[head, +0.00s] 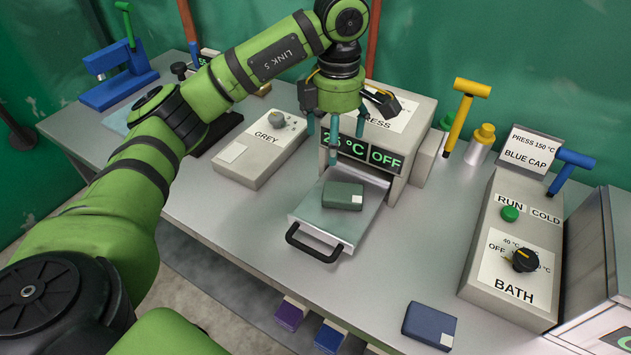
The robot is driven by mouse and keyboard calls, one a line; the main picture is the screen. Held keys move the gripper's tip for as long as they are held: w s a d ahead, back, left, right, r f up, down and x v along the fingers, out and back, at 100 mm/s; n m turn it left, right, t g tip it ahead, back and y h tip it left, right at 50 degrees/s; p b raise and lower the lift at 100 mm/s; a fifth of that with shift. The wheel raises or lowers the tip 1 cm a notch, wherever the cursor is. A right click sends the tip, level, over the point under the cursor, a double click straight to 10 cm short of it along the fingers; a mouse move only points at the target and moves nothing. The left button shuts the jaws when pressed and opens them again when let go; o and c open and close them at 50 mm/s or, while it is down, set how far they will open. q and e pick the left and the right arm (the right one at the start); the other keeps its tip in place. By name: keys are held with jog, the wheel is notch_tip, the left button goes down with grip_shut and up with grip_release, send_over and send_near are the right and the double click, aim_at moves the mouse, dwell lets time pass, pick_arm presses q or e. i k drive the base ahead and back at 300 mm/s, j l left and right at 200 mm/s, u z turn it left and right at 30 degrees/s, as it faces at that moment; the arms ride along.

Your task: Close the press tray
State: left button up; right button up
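The press (412,118) is a light box at the back middle, labelled PRESS, with a display reading about 25 °C and OFF. Its tray (311,211) is slid out toward the front, with a black handle (312,245) at its front edge. A dark green block (343,195) lies on the tray. My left gripper (335,130) hangs fingers-down in front of the press display, above the back of the tray. Its teal fingertips are spread apart with nothing seen between them. It hides part of the press front. My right gripper is not in view.
The GREY box (262,150) stands left of the tray. The BATH unit (514,249) is at the right, and a dark blue block (430,326) lies near the front edge. A yellow-handled tool (463,112) stands right of the press.

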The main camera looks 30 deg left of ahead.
aim_at(342, 230)
jog(key=u, duration=0.9)
